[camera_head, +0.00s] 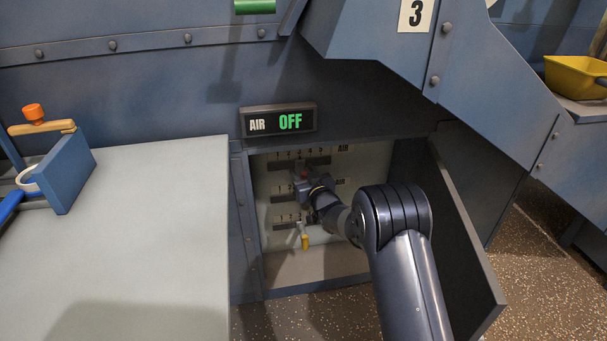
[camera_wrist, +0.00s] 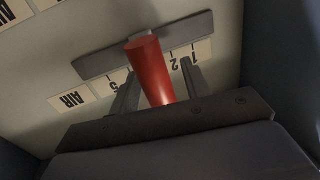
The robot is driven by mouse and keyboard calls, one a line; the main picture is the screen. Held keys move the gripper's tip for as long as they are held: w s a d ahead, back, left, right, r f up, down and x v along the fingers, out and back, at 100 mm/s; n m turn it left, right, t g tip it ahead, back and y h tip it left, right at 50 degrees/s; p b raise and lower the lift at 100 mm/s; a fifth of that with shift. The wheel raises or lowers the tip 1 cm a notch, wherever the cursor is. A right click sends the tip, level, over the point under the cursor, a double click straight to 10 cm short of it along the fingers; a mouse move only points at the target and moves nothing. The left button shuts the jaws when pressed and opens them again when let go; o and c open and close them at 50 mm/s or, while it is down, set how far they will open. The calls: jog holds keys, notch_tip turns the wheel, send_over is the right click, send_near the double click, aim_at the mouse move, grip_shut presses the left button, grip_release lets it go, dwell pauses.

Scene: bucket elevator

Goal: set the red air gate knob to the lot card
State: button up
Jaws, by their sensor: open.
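The red air gate knob (camera_wrist: 150,72) sticks out from a dark slotted bar (camera_wrist: 90,65) on the pale panel in the wrist view. My gripper (camera_wrist: 157,78) is open, with one finger on each side of the knob; I cannot tell whether either touches it. The scale beside the slot shows 1, 2 and 5, upside down; the knob hides the marks between. In the head view my gripper (camera_head: 303,180) reaches into the open cabinet and largely covers the knob. I cannot make out a lot card in either view.
The panel (camera_head: 275,185) has three numbered rows labelled AIR; a yellow knob (camera_head: 304,241) hangs at the lowest. An AIR display (camera_head: 279,121) above reads OFF. The cabinet door (camera_head: 465,240) stands open at the right. A pale table (camera_head: 150,220) fills the left.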

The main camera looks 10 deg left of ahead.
jog(key=shift+c, duration=0.3)
jog(key=c, duration=0.9)
grip_shut()
jog(key=shift+d+f, duration=0.1)
